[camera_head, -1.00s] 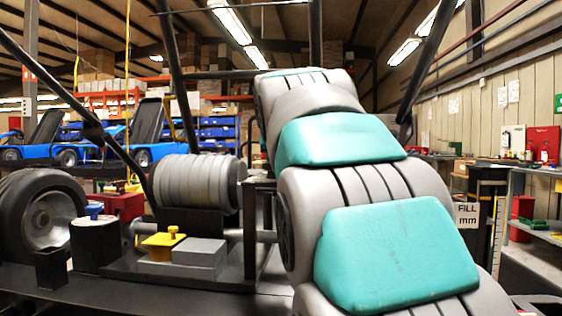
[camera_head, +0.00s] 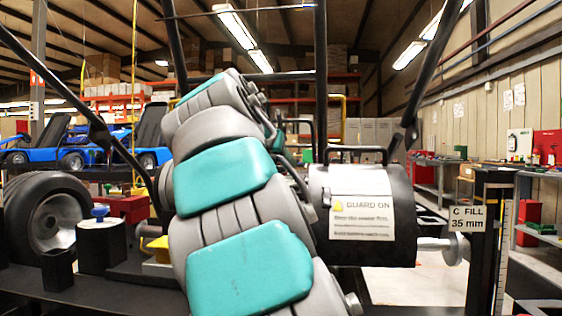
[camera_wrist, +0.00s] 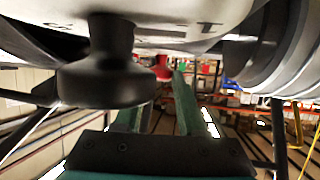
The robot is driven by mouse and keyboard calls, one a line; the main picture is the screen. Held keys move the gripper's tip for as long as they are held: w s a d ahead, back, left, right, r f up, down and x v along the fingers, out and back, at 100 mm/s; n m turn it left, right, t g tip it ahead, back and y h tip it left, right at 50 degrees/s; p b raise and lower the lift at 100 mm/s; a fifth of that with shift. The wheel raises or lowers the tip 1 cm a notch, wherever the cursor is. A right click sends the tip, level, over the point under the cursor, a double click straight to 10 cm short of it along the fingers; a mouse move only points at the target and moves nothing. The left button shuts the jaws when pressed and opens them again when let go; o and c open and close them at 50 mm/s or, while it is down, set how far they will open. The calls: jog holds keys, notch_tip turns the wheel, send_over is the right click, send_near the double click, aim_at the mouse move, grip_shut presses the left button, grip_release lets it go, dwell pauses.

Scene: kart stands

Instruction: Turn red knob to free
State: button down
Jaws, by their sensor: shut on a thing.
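The red knob (camera_wrist: 162,69) shows small in the wrist view, at the tips of the green fingers of my gripper (camera_wrist: 161,84). My gripper is shut on it. The knob's pointer and any markings around it are too small to read. In the head view my grey and teal arm hides the knob and the gripper. A black drum (camera_head: 399,190) with a "GUARD ON" label (camera_head: 361,214) stands just right of my arm.
A dark rounded post (camera_wrist: 105,80) hangs close to the fingers in the wrist view, with a grey ribbed cylinder (camera_wrist: 285,50) at right. A blue knob (camera_head: 100,211), a tyre (camera_head: 47,220) and a "C FILL 35 mm" sign (camera_head: 467,218) flank my arm.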

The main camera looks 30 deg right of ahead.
jog(key=c, duration=0.5)
grip_release()
jog(key=v, duration=0.8)
